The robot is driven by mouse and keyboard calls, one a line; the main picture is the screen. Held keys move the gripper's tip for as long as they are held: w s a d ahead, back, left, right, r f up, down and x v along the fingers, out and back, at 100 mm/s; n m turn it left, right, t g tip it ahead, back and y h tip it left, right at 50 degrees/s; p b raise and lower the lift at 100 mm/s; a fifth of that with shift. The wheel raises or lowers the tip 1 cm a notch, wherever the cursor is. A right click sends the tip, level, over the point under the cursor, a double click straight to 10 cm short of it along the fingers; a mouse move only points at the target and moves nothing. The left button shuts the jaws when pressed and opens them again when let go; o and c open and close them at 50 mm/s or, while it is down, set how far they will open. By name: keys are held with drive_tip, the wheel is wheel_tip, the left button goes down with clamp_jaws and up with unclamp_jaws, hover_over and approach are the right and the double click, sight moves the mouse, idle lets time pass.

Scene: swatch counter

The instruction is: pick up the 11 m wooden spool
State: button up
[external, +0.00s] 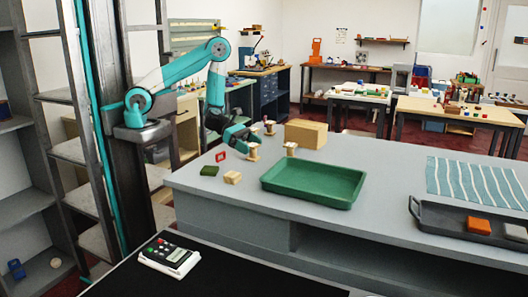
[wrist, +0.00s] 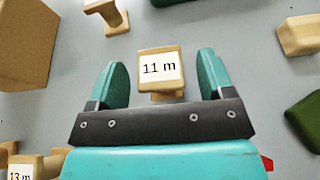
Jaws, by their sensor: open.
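The 11 m wooden spool (wrist: 158,68), pale wood with a white "11 m" label, is in the middle of the wrist view. My gripper (wrist: 162,75) is open, with one teal finger on each side of the spool and a visible gap on both sides. I cannot tell how far down the fingers reach. In the external view my gripper (external: 243,139) is low over the counter, just behind a spool (external: 253,153) that appears to be the same one; its label is not readable there.
A "13 m" spool (wrist: 22,173) lies at lower left in the wrist view; another spool (wrist: 112,18) is ahead. A cardboard box (external: 305,134), green tray (external: 315,197), wooden block (external: 232,177) and dark green piece (external: 209,171) stand around.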

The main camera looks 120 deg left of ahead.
drive_tip(key=shift+p+x, duration=0.35)
drive_tip(key=shift+x, duration=0.85)
drive_tip(key=shift+c, duration=0.2)
drive_tip(key=c, duration=1)
drive_tip(key=shift+o, duration=0.2)
